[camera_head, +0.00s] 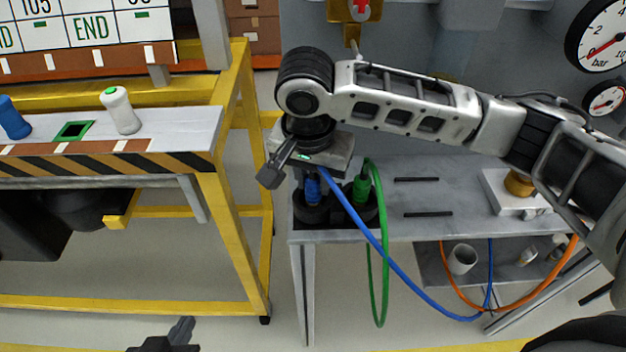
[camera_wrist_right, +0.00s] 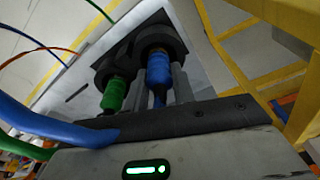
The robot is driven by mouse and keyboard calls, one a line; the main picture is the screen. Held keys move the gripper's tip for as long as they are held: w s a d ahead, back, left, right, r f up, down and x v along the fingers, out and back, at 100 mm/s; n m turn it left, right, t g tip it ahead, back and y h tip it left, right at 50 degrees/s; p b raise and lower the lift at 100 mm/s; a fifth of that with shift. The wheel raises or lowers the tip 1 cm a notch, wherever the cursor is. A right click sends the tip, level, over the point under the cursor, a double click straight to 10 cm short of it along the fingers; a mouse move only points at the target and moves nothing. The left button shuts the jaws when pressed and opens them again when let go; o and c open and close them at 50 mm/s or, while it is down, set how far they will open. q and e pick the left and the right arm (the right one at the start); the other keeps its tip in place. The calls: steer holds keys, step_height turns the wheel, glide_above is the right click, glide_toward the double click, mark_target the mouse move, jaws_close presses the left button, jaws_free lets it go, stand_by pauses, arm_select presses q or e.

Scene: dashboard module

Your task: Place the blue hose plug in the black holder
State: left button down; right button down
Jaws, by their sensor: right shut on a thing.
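The black holder (camera_head: 312,215) has two round cups and stands on the left end of the grey bench. My right gripper (camera_head: 311,175) is over its left cup, pointing down, shut on the blue hose plug (camera_head: 313,190). In the right wrist view the blue plug (camera_wrist_right: 158,72) is between the fingers, and its far end is at or inside the cup (camera_wrist_right: 160,40); how deep I cannot tell. The green plug (camera_head: 361,188) sits upright in the other cup. My left gripper (camera_head: 180,332) shows only partly at the bottom edge, away from the holder; its opening is unclear.
The blue hose (camera_head: 385,258) and green hose (camera_head: 381,300) hang over the front edge of the bench (camera_head: 430,190). A lower shelf holds a white cup (camera_head: 462,259) and an orange hose (camera_head: 535,298). A yellow-framed table (camera_head: 240,200) stands left, with a floor gap between.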

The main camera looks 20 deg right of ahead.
steer(key=c, duration=1.2)
jaws_free()
steer(key=shift+f, duration=0.1)
steer(key=shift+o, duration=0.2)
step_height(320, 180, up, 12)
steer(key=s+a+p, duration=0.1)
steer(key=p, duration=0.1)
steer(key=shift+s, duration=0.2)
steer(key=shift+a, duration=0.1)
